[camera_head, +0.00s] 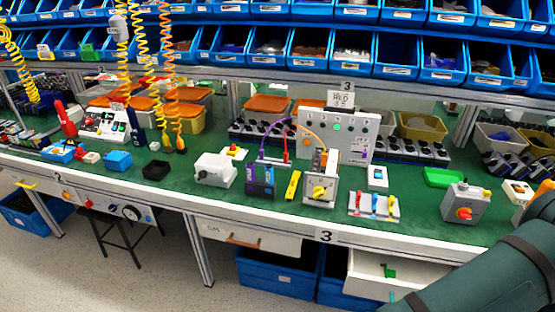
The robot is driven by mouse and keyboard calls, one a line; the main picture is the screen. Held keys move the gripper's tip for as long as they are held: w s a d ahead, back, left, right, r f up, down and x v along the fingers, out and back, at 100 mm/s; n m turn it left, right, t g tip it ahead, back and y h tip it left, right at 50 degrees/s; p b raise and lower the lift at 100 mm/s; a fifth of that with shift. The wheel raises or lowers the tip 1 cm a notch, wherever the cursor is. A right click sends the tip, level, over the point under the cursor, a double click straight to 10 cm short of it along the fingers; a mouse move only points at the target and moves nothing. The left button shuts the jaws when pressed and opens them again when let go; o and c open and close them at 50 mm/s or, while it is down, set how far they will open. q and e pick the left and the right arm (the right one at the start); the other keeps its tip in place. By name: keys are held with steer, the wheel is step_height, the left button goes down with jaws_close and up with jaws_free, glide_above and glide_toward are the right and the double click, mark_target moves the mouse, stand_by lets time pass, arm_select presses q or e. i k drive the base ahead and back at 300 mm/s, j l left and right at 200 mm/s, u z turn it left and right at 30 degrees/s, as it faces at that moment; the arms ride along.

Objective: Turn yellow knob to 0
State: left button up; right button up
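A yellow knob (319,191) sits on the front of a small white and grey switch box (322,171) near the front edge of the green table, right of the picture's middle. The knob's markings are too small to read, so I cannot tell its setting. A thick dark arm link of mine fills the lower right corner. Neither of my grippers shows, and nothing of mine touches the yellow knob.
A yellow block (293,185) and a dark purple module (260,180) stand left of the switch box. A plate with coloured levers (374,204) lies to its right. A white control panel (348,135) stands behind. An open drawer (385,272) juts out below the green table (130,184).

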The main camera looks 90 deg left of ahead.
mark_target(318, 192)
steer(key=u, duration=1.55)
steer(key=j+u, duration=0.15)
steer(key=u, duration=0.2)
steer(key=i+j+u, duration=0.1)
steer(key=u, duration=0.3)
steer(key=j+u, duration=0.2)
steer(key=u, duration=0.15)
steer(key=i+j, duration=0.1)
steer(key=i, duration=0.3)
steer(key=i+j, duration=0.15)
steer(key=i, duration=0.2)
